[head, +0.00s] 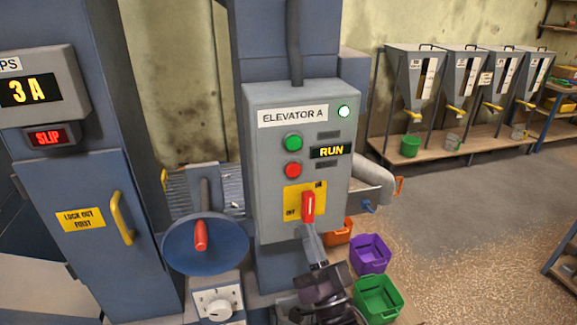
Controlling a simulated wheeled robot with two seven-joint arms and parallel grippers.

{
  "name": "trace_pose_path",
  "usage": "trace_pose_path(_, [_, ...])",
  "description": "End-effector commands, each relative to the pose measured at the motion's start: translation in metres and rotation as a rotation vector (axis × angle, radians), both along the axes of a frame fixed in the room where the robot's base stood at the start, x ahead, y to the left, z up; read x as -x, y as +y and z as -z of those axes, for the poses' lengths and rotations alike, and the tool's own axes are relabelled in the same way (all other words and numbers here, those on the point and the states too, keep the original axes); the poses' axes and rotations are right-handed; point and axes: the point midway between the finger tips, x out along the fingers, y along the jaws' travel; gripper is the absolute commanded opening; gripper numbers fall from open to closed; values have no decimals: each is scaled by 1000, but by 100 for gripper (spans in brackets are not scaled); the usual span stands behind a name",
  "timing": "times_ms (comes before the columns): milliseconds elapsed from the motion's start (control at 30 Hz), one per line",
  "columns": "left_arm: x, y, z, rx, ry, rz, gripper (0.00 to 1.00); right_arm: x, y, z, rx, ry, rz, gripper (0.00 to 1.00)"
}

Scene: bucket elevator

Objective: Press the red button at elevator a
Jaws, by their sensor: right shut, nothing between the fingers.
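The grey control box (262,197) labelled "ELEVATOR A" faces me in the middle of the head view. Its red button (293,170) is in plain sight below a green button (293,142). The display (331,151) reads RUN, and a lamp (344,112) at the top right is lit. A red switch handle (308,207) stands about upright on a yellow plate below. My right gripper (310,236) is shut and empty, its tips just below the handle in the picture and below the red button. I cannot tell whether they touch the box. My left gripper is out of view.
A blue handwheel (205,244) with a red knob juts out left of the box. A cabinet (80,190) with a yellow handle and a SLIP display stands further left. Purple (370,254) and green (379,298) crates sit at lower right. Hoppers line the back; open floor lies right.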

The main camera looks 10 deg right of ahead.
Motion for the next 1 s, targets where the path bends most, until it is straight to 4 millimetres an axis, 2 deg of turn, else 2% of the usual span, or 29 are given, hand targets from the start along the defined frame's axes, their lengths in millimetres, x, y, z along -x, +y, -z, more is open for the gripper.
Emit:
trace_pose_path(33, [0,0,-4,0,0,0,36,6,-1,-20,-17,-40,-7,0])
trace_pose_path(100, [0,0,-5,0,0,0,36,13,-2,-40,-40,-85,-16,0])
trace_pose_path(200, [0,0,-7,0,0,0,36,20,-3,-59,-60,-129,-25,0])
trace_pose_path(300, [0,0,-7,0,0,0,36,25,-4,-69,-72,-153,-30,0])
trace_pose_path(767, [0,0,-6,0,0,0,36,23,-4,-71,-75,-160,-32,0])
trace_pose_path(1000, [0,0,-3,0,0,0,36,-2,-3,-71,-73,-162,-32,0])
